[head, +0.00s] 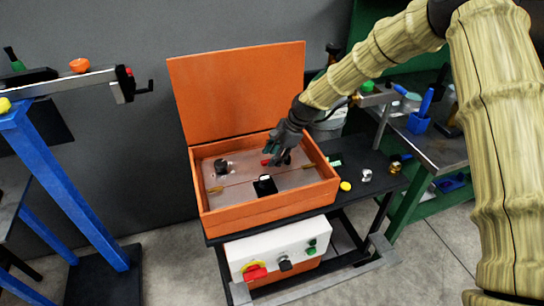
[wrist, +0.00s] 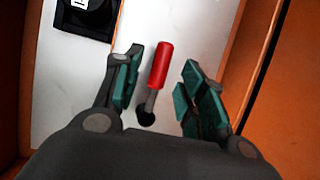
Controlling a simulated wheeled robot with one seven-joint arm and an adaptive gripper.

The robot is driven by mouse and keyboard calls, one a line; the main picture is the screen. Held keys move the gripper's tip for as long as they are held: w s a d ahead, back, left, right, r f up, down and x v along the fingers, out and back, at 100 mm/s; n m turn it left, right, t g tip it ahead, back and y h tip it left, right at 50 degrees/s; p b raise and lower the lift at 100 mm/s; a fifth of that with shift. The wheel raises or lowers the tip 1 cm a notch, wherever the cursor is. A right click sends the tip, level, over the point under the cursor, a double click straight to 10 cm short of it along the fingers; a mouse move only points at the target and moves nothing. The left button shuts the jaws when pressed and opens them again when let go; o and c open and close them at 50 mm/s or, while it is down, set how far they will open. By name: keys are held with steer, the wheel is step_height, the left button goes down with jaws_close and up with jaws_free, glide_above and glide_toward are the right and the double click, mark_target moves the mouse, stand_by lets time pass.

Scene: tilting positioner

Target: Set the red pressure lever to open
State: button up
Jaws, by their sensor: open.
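The red pressure lever (wrist: 159,65) stands on the light metal panel (wrist: 75,95) inside an orange box. Its red handle tilts slightly to the right in the wrist view, and its thin grey stem meets a dark hole in the panel. My gripper (wrist: 158,82) is open, with one green-padded finger on each side of the lever and a visible gap to both. In the head view my gripper (head: 276,160) is low inside the box, and the lever's red tip (head: 265,162) shows just left of the fingers. No open or shut marking is readable.
The orange box (head: 265,216) has raised walls and an upright lid (head: 238,92) behind. A black square part (head: 264,186) and a black knob (head: 221,167) sit on the panel. A yellow button-like piece (head: 346,186) lies on the black shelf at right.

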steer(key=shift+x, duration=0.95)
jaws_close()
